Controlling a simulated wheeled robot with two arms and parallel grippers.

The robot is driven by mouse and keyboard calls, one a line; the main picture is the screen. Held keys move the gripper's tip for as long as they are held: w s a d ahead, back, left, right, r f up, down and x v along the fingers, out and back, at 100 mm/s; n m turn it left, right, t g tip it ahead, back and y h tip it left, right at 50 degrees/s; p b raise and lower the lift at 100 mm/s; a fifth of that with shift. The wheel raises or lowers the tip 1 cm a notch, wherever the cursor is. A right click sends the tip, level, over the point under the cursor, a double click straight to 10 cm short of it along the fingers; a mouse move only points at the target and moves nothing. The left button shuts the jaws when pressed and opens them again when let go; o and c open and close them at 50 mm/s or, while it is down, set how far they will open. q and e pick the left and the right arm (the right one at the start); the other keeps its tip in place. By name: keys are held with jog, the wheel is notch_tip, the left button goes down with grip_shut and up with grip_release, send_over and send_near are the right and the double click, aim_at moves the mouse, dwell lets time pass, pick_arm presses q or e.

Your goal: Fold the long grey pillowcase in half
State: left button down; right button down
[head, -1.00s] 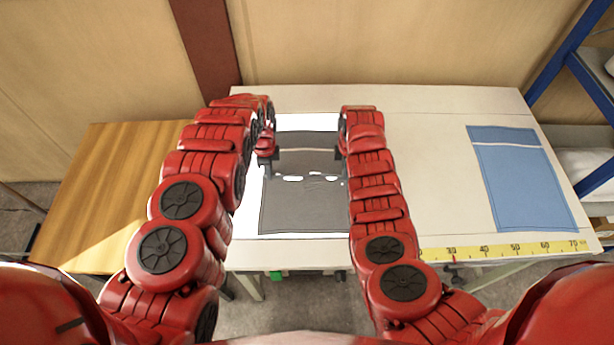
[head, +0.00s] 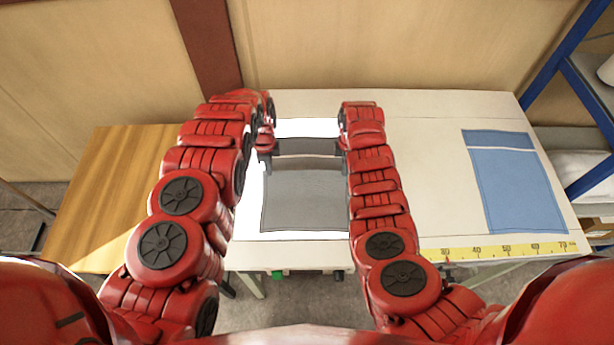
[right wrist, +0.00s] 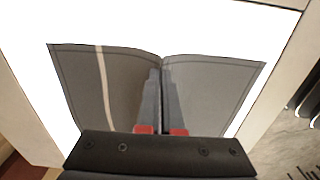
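The long grey pillowcase (head: 305,205) lies on a white sheet on the table. A pale stripe crosses its far part, and a crosswise crease runs nearer me, just before the stripe. My left gripper (head: 267,164) is low at its left edge; its fingers are too small and dark to tell open or shut. My right gripper (head: 346,163) is at its right edge. In the right wrist view the right fingers (right wrist: 160,80) are close together along the ridge of the pillowcase (right wrist: 215,85), which falls away to both sides; they look shut on it.
A blue pillowcase (head: 515,180) lies flat at the table's right. A yellow measuring tape (head: 500,250) runs along the front edge. A wooden side table (head: 105,200) stands at the left and a blue shelf frame (head: 590,95) at the right. The middle right of the table (head: 430,150) is clear.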

pick_arm(q)
jog(key=c, duration=1.5)
grip_release()
jog(key=o, duration=0.5)
jog(key=shift+o, duration=0.3)
jog(key=o, duration=0.5)
jog(key=shift+o, duration=0.4)
jog(key=o, duration=0.4)
jog(key=shift+c, duration=0.2)
jog(key=shift+r, duration=0.15)
